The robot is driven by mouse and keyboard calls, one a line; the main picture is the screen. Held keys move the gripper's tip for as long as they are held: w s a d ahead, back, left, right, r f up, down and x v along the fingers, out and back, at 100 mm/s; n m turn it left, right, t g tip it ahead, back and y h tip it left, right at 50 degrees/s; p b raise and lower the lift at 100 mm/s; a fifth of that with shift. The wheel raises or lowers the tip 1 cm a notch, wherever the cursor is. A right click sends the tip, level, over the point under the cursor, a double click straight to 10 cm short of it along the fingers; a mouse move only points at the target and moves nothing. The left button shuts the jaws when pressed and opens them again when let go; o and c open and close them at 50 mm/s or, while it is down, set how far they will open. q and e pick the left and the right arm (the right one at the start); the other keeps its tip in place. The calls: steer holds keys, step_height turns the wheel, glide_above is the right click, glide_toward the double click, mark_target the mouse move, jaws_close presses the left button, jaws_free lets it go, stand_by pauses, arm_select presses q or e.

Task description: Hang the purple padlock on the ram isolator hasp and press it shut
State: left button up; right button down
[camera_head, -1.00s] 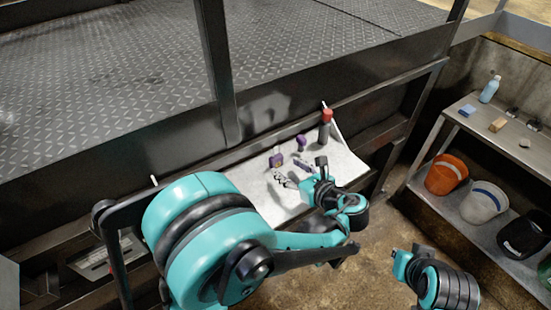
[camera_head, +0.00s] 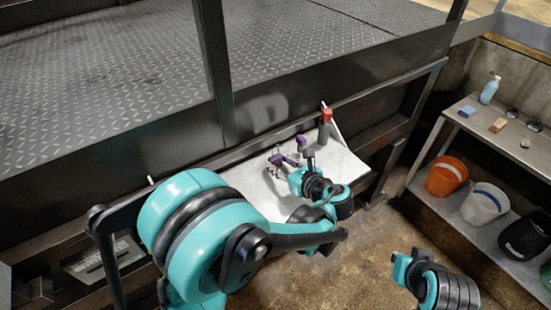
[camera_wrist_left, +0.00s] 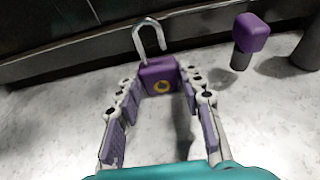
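The purple padlock (camera_wrist_left: 159,76) stands upright on a pale tabletop, its metal shackle (camera_wrist_left: 150,36) pointing up. The shackle's right leg seems to end just above the body, so it looks open. My left gripper (camera_wrist_left: 160,88) is open, with its purple-padded fingers on either side of the padlock body; small gaps show, so it does not look clamped. In the head view my left gripper (camera_head: 278,163) reaches over the table and mostly hides the padlock. My right arm shows at the lower right, but its fingers do not. I cannot make out the ram isolator hasp.
A purple-topped object (camera_wrist_left: 251,34) stands right of the padlock. A dark, red-capped bottle (camera_head: 325,127) stands near the back of the white table (camera_head: 345,168). A dark frame wall rises behind. A shelf (camera_head: 500,143) with buckets is at the right.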

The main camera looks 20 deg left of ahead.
arm_select(q)
steer(key=shift+r+p, duration=1.9)
steer(key=shift+r, duration=0.6)
